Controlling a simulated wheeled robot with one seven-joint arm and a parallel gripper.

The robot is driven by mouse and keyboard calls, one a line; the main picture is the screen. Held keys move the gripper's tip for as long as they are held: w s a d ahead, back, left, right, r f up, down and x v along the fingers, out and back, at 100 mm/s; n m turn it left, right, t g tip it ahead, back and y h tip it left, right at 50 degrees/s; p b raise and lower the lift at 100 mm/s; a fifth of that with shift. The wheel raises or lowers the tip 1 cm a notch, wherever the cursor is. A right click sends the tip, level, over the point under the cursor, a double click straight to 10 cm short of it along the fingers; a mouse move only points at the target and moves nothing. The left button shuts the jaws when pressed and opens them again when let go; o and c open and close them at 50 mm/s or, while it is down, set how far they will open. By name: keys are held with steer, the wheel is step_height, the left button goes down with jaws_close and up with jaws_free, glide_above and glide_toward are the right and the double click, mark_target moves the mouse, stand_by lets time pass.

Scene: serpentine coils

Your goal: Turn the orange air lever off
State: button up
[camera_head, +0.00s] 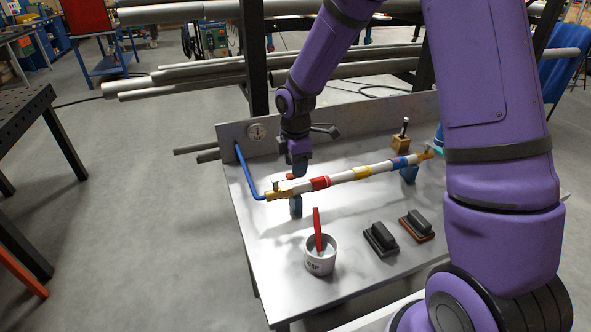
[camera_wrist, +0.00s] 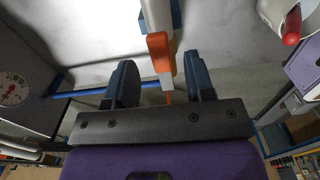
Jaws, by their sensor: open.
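A white pipe (camera_head: 341,176) with red, yellow and blue bands lies across the metal bench, with brass valves at both ends. A blue hose (camera_head: 246,170) runs to its left valve (camera_head: 283,193). My gripper (camera_head: 299,172) points down over the pipe near this valve; its fingers partly hide the area. In the wrist view my gripper (camera_wrist: 161,85) is open, with one finger on each side of the pipe line. An orange piece (camera_wrist: 160,45) shows just ahead of the fingers; I cannot tell whether it is the lever or a band. Contact is unclear.
A cup (camera_head: 320,255) with a red stick stands at the bench front. Two brushes (camera_head: 381,239) lie right of it.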

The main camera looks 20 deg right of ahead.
steer(key=shift+f, duration=1.05)
jaws_close()
